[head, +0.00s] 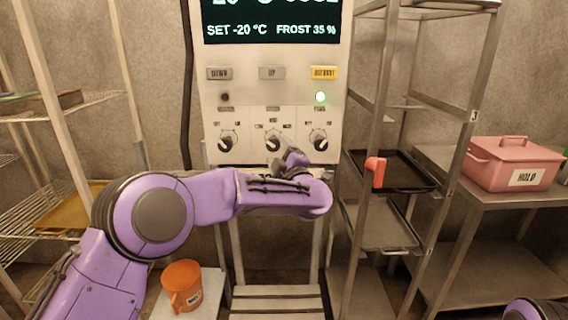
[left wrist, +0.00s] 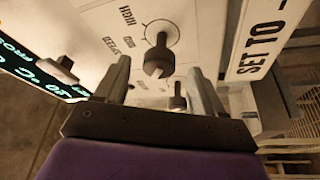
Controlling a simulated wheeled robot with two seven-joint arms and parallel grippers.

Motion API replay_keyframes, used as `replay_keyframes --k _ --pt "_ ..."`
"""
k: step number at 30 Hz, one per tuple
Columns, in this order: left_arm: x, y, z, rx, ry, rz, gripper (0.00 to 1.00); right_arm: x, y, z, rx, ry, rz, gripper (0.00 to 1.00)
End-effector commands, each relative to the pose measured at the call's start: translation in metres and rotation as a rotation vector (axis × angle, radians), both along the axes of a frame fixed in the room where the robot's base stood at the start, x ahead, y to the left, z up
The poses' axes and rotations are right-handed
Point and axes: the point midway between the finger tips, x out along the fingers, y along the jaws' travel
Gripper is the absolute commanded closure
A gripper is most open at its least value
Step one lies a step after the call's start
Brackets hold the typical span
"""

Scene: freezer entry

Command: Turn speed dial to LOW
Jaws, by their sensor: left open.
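The white control panel (head: 250,100) carries three dark dials in a row: a left dial (head: 227,144), a middle dial (head: 272,144) and a right dial (head: 319,141). Their small labels are too blurred to read surely in the head view. My left gripper (head: 293,158) is just in front of the panel, below and right of the middle dial. In the left wrist view the open fingers (left wrist: 162,82) point at the panel. A dial (left wrist: 158,58) with a label like HIGH shows beyond and between them, apart from both fingers. Another dial (left wrist: 178,100) is partly hidden. My right gripper is out of view.
A display (head: 272,20) and push buttons (head: 272,73) are above the dials. A wire shelf (head: 60,110) stands left, a metal rack (head: 385,225) right. An orange mug (head: 182,287) is below my left arm. A pink box (head: 512,160) sits on the right table.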

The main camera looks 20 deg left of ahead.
Motion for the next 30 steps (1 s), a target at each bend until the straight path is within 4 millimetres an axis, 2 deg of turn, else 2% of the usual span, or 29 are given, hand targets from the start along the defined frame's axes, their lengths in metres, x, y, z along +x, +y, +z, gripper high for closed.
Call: replay_keyframes --k 3,9,19,21,23,25,28,30 --pt "-0.023 -0.018 -0.007 0.002 -0.001 -0.003 0.31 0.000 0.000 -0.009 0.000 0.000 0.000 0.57" --pt "-0.046 -0.034 -0.011 0.001 0.001 0.000 0.31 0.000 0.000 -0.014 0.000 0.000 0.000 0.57" --pt "-0.048 -0.036 -0.011 -0.002 0.000 0.000 0.31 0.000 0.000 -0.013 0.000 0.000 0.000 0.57" --pt "-0.045 -0.041 -0.012 -0.010 -0.009 -0.036 0.31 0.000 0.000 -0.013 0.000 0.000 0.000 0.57" --pt "-0.047 -0.052 -0.036 0.038 0.043 -0.121 0.31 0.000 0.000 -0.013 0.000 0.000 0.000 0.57" --pt "-0.055 -0.052 -0.084 0.114 0.146 -0.205 0.31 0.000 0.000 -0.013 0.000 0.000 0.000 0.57" --pt "-0.079 -0.040 -0.172 0.193 0.340 -0.303 0.31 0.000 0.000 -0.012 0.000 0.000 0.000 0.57" --pt "-0.105 -0.028 -0.229 0.232 0.479 -0.358 0.31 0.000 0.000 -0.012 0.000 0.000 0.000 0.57"
